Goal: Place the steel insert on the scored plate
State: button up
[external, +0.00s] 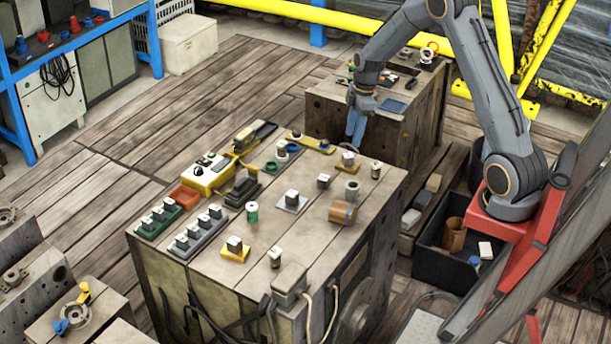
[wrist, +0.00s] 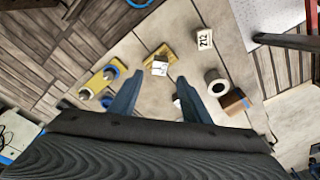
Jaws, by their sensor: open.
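My gripper (external: 357,128) hangs open over the far edge of the big bench, fingers pointing down and empty. In the wrist view my gripper (wrist: 159,76) has its fingertips on either side of a small yellow plate (wrist: 161,50) bearing a dark block with a white label (wrist: 159,69). This yellow plate (external: 341,170) and block (external: 347,158) also show in the external view. A separate labelled block (external: 375,170) stands nearby, also in the wrist view (wrist: 204,39). A grey plate (external: 284,206) bears another block. I cannot tell which piece is the steel insert or which plate is scored.
A grey hollow cylinder (external: 352,191) and a copper-brown piece (external: 342,213) stand near the yellow plate. A long yellow plate with blue rings (external: 310,143) lies to the left. Block racks (external: 198,232) and a yellow device (external: 207,174) crowd the left side. Bare surface lies near the right edge.

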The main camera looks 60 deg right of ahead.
notch_tip(320, 180, up, 4)
jog(key=s+a+r+m, duration=0.1)
jog(key=s+a+m, duration=0.1)
jog(key=s+a, duration=0.45)
jog(key=s+a+r+m, duration=0.1)
jog(key=s+a+m, duration=0.2)
jog(key=a, duration=0.6)
jog(key=s+a+f+m+h, duration=0.1)
jog(key=s+a+m, duration=0.3)
jog(key=s+a, duration=0.4)
jog(key=s, duration=0.4)
jog(key=shift+s+a+g+b, duration=0.3)
jog(key=shift+b, duration=0.05)
